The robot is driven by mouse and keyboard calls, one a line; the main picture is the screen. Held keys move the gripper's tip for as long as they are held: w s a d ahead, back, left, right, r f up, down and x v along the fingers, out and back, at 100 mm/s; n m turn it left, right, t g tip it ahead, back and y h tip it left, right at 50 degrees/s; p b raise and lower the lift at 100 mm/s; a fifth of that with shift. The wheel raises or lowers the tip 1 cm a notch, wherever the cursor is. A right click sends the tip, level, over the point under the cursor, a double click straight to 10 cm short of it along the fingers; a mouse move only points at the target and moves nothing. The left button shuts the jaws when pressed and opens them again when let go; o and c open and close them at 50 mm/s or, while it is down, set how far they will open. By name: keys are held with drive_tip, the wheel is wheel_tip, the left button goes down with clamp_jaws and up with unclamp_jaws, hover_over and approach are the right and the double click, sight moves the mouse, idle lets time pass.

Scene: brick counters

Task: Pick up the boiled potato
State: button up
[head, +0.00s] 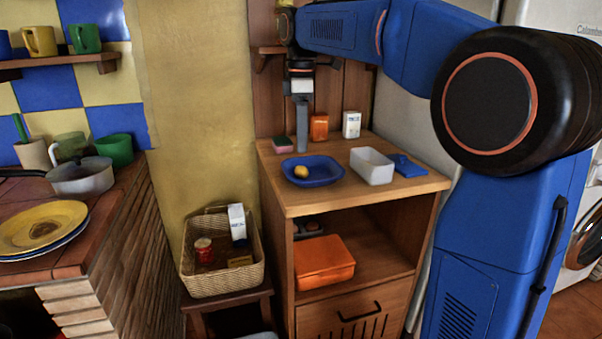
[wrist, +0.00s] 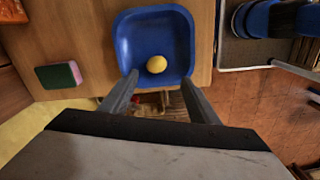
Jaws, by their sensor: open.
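A small yellow boiled potato (head: 301,171) lies in a blue dish (head: 325,177) on top of the wooden cabinet. In the wrist view the potato (wrist: 156,64) sits in the near half of the blue dish (wrist: 150,25). My gripper (head: 302,148) points down above the cabinet top, in line with the dish in the head view. In the wrist view my gripper (wrist: 158,82) has its two fingers spread apart with nothing between them. The fingertips appear at the dish's near edge, and the potato shows just beyond them. Their height above the dish is hard to judge.
A green and pink sponge (head: 282,145) lies left of the dish. A white container (head: 372,165) and a blue item (head: 405,165) are to its right. An orange box (head: 319,127) and a white carton (head: 351,124) stand behind. A basket (head: 224,278) stands lower left.

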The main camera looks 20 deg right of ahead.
sight(301, 168)
wheel_tip(301, 168, down, 4)
drive_tip(key=shift+r, duration=0.25)
drive_tip(key=shift+w+d+f, duration=0.1)
drive_tip(key=shift+w+f, duration=0.1)
drive_tip(key=shift+f, duration=1.1)
drive_tip(key=shift+w+f, duration=0.15)
drive_tip(key=shift+f, duration=1.15)
drive_tip(key=c, duration=1.1)
